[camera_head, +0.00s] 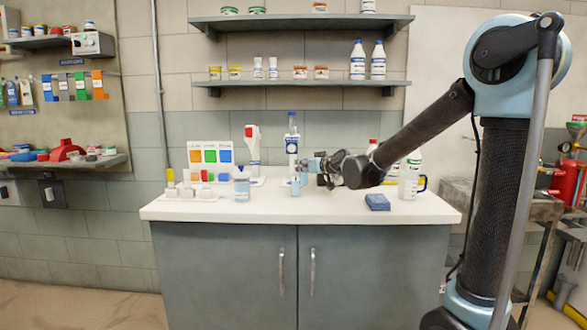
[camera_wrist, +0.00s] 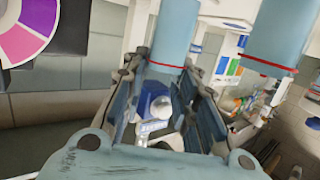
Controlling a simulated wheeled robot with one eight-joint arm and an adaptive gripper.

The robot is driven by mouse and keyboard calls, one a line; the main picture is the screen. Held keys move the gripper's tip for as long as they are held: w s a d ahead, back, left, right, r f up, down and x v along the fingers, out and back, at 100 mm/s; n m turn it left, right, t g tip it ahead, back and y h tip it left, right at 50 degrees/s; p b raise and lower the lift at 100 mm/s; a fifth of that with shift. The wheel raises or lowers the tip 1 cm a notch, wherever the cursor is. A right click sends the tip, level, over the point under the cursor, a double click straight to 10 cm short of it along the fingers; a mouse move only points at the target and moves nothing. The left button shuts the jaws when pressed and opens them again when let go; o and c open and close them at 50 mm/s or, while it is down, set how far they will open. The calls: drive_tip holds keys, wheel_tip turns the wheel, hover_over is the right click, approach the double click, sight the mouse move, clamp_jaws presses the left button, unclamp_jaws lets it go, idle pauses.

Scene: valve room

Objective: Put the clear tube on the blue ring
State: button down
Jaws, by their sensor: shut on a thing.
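My gripper (camera_head: 309,168) is at the end of the arm, low over the middle of the white counter. It is shut on a pale blue, see-through tube (camera_head: 295,187), which looks upright; I cannot tell whether its bottom touches the counter. In the wrist view the dark fingers (camera_wrist: 168,105) reach to a pale blue cylinder with a thin red line, the tube (camera_wrist: 174,35). A similar, larger-looking cylinder (camera_wrist: 278,35) with a red line is to its right. I cannot make out the blue ring for certain; a blue patch (camera_wrist: 153,92) shows between the fingers.
Colour cards (camera_head: 210,153) and several small bottles are at the left. A blue folded cloth (camera_head: 377,202) lies at the right. The front middle of the counter (camera_head: 300,212) is clear.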

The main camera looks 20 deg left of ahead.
sight(292, 164)
drive_tip(key=x, duration=0.2)
drive_tip(key=r+x, duration=0.1)
drive_tip(key=x, duration=0.2)
drive_tip(key=shift+w+a, duration=0.3)
drive_tip(key=shift+a, duration=0.05)
drive_tip(key=shift+r+x, duration=0.25)
drive_tip(key=shift+x, duration=0.95)
drive_tip(key=shift+w+a+f, duration=0.25)
drive_tip(key=shift+f, duration=0.4)
drive_tip(key=shift+f, duration=0.1)
drive_tip(key=c, duration=1.3)
unclamp_jaws()
drive_tip(key=shift+v, duration=6.1)
